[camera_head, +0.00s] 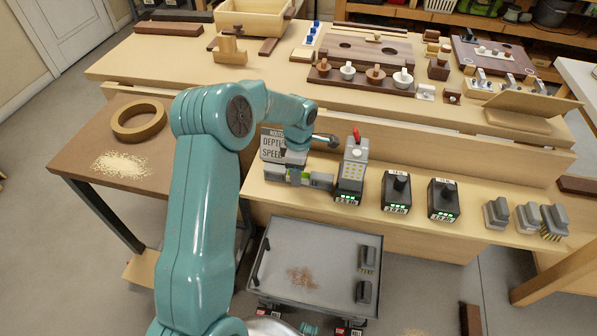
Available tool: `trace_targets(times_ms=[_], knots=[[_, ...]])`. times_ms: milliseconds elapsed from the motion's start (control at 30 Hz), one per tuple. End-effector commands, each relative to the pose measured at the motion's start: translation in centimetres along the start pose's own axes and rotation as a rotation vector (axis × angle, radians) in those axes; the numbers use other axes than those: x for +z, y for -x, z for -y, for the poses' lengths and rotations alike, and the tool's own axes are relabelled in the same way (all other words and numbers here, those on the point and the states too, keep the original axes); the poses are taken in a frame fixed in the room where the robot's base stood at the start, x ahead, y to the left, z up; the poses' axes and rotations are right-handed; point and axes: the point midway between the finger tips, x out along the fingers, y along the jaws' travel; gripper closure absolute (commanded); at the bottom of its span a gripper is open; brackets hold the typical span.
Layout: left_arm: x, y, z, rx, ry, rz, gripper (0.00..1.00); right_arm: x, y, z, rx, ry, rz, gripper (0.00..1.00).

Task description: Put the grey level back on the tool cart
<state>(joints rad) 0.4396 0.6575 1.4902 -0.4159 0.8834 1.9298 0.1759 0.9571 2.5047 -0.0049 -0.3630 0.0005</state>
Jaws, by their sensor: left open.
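My left arm reaches in to the shelf below the bench, and my left gripper (298,168) is open there, in front of a lettered card. A small grey bar (320,181) with a green patch beside it lies at the fingertips; it may be the grey level, but the gripper partly hides it. I cannot tell whether the fingers touch it. The tool cart (335,250) is a grey tray on the floor in front of the shelf. It carries a reddish-brown pile of shavings and two dark brushes at its right side. My right gripper is not in view.
Several grey brushes (497,213) sit further right. The bench (240,87) above holds wooden parts. The cart's front left is bare.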

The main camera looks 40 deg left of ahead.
Motion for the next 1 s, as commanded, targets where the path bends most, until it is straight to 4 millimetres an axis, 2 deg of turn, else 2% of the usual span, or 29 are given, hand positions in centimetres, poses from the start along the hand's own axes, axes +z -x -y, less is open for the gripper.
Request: trace_targets(times_ms=[33,300,500,633,767,1000], knots=[[0.0,1.3,-0.1,0.005,0.000,0.000,0.40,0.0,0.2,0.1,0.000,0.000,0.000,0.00],[0.0,7.6,-0.1,0.004,-0.001,0.001,0.40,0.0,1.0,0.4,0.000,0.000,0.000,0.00],[0.0,10.4,0.0,0.002,0.000,0.000,0.40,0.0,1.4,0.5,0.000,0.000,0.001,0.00],[0.0,11.0,0.0,0.000,-0.049,0.000,0.40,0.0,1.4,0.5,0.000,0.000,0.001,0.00],[0.1,11.0,0.0,0.001,-0.309,0.003,0.40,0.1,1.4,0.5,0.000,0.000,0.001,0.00],[1.4,11.1,0.1,0.032,-1.109,0.063,0.40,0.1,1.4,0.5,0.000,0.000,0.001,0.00]])
